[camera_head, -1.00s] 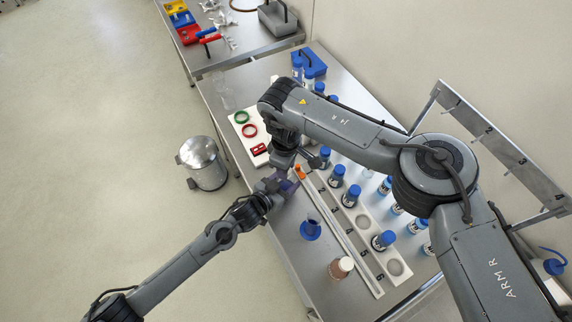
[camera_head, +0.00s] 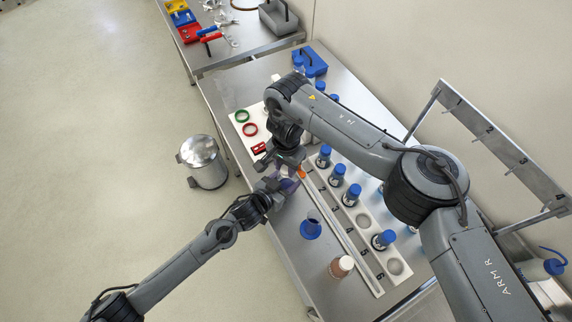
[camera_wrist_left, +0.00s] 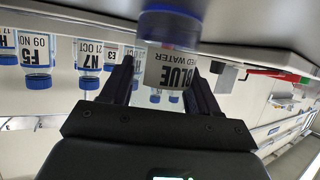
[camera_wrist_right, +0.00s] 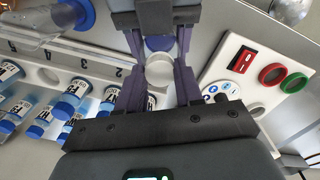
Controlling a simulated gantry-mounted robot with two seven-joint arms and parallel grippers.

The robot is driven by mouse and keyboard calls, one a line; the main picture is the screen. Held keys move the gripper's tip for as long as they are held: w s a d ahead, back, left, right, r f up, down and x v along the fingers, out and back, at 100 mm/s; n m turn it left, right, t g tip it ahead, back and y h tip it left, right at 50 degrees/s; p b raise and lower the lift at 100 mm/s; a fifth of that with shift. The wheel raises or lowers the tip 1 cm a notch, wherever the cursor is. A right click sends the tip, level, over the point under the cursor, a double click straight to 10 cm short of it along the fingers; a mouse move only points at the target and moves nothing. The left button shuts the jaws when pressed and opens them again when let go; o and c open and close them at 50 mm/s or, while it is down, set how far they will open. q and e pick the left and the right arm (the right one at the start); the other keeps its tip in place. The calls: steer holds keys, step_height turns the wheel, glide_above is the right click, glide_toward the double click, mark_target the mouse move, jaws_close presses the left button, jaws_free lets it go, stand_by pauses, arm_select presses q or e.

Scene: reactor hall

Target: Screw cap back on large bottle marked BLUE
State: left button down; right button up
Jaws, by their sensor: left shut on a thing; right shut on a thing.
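The large bottle marked BLUE (camera_wrist_left: 172,70) is between my left gripper's fingers in the left wrist view, its label facing the camera. In the head view my left gripper (camera_head: 278,186) is at the table's near edge. My right gripper (camera_head: 287,168) is directly above it, fingers pointing down. In the right wrist view my right gripper (camera_wrist_right: 160,82) is shut around a pale round cap (camera_wrist_right: 158,72) at the bottle's top, with blue bottle (camera_wrist_right: 158,43) showing beyond it. I cannot tell whether the cap is seated on the neck.
A white rack (camera_head: 363,220) of blue-capped bottles and a numbered rail (camera_head: 343,232) lie right of the grippers. A panel with red and green rings (camera_wrist_right: 240,70) is close by.

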steer(key=o, duration=1)
steer(key=shift+c, duration=0.3)
